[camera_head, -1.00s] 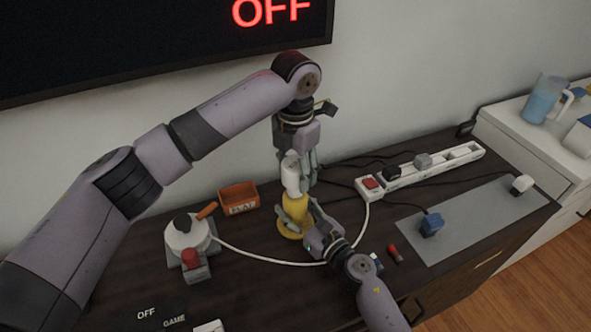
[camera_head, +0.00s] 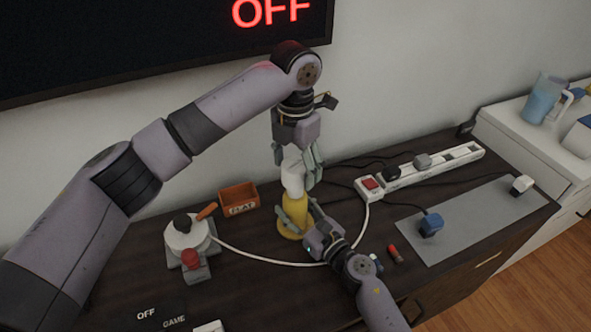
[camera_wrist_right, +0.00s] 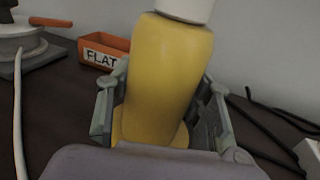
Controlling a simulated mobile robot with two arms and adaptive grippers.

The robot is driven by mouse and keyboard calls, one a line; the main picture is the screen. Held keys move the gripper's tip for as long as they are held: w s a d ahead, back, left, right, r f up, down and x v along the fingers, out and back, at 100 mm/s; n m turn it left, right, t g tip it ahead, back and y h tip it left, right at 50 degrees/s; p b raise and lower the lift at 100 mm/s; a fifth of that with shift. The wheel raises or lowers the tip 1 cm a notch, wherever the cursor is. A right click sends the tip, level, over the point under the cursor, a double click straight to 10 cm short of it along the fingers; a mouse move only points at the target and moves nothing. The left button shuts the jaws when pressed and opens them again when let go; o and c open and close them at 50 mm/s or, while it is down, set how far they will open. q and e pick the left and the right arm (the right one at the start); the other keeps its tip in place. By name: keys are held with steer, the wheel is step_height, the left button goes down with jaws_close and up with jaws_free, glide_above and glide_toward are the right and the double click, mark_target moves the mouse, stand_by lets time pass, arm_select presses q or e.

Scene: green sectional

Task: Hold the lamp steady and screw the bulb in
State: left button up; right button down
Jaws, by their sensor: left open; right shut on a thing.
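The yellow lamp (camera_head: 291,217) stands upright on the dark cabinet top. My right gripper (camera_head: 296,219) is shut on its body from the front right; the right wrist view shows a finger on each side of the yellow lamp body (camera_wrist_right: 163,75). The white bulb (camera_head: 292,178) sits upright on top of the lamp; the right wrist view shows only a white part (camera_wrist_right: 186,8) above the yellow body. My left gripper (camera_head: 296,165) points down from above, open, with its fingers apart around the upper part of the bulb. I cannot tell how deep the bulb sits.
An orange box (camera_head: 238,199) marked FLAT stands behind left of the lamp. A white round device (camera_head: 187,235) stands at left. A power strip (camera_head: 430,170), cables, a grey mat (camera_head: 470,215) with plugs and a red-tipped item (camera_head: 394,252) lie at right. A screen reads OFF.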

arm_select(q)
steer(key=shift+r, duration=1.45)
steer(key=shift+c, duration=0.4)
